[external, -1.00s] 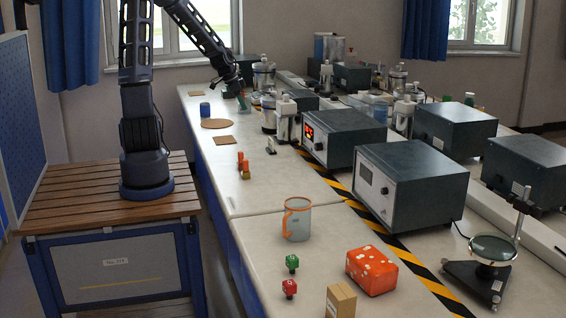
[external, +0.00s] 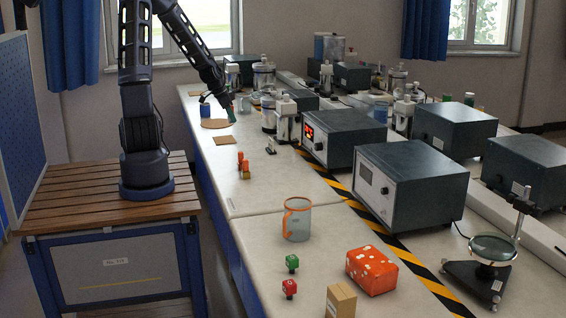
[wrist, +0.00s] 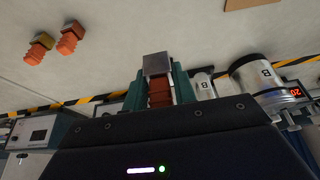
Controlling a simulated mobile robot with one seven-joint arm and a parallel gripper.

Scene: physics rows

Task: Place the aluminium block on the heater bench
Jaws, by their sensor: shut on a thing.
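My gripper (wrist: 158,84) is shut on a block with a grey metallic end (wrist: 156,65) and an orange-brown part between the teal fingers; I take it as the aluminium block. In the external view my gripper (external: 231,115) is over the far part of the long bench, by the round cork mat (external: 214,124); the block is too small to make out there. I cannot tell for certain which thing is the heater bench.
Two orange blocks (external: 242,162) stand on the bench nearer the camera, also at upper left in the wrist view (wrist: 67,40). A square cork mat (external: 225,141) lies beyond them. A box with a red display (external: 343,136) stands right. Bare bench (external: 215,180) lies left of the orange blocks.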

